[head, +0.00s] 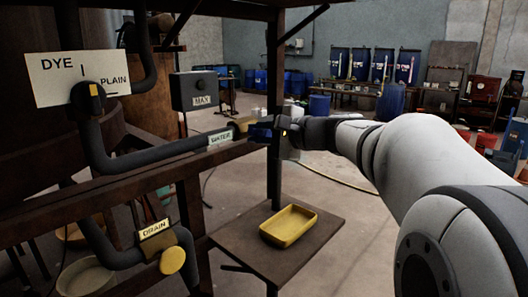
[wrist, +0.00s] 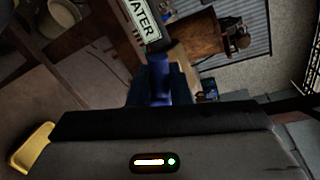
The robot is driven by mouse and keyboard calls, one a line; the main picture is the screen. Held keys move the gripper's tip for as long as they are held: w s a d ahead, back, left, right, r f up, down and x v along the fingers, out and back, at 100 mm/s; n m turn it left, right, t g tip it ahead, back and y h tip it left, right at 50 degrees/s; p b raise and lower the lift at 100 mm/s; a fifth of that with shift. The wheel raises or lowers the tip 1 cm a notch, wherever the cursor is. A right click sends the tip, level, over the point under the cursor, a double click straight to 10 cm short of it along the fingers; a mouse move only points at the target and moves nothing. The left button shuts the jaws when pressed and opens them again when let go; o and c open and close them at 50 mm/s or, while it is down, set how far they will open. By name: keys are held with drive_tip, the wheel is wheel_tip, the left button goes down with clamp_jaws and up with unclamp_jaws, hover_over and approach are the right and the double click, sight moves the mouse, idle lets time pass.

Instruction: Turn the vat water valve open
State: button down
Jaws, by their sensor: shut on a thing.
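The water valve shows a blue handle (head: 261,133) at the end of the dark pipe marked by a white WATER label (head: 220,137), near the middle of the head view. My gripper (head: 268,128) reaches in from the right and is shut on this handle. In the wrist view the blue handle (wrist: 159,72) stands between my two dark fingers, with the WATER label (wrist: 141,20) just above it. My fingers hide part of the handle and the valve body, so its exact angle is hard to tell.
A yellow tray (head: 288,226) sits on a low shelf (head: 245,258) below. A DRAIN valve with a yellow knob (head: 172,261) is lower left. A DYE/PLAIN sign (head: 78,78) and a MAX box (head: 195,90) stand left. A dark post (head: 275,185) rises close to my gripper.

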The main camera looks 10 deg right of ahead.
drive_tip(key=n+b, duration=0.1)
drive_tip(key=b, duration=0.1)
drive_tip(key=n+b, duration=0.1)
drive_tip(key=b, duration=0.1)
drive_tip(key=shift+a+f+h, duration=0.1)
drive_tip(key=shift+f+h, duration=0.2)
drive_tip(key=shift+f, duration=0.1)
drive_tip(key=shift+n+t+b, duration=0.3)
drive_tip(key=shift+n+b, duration=0.4)
drive_tip(key=shift+b, duration=0.05)
drive_tip(key=shift+r, duration=0.15)
drive_tip(key=c, duration=1.4)
unclamp_jaws()
drive_tip(key=shift+w+f, duration=0.1)
drive_tip(key=shift+f, duration=0.1)
drive_tip(key=v, duration=0.8)
drive_tip(key=shift+a+r, duration=0.1)
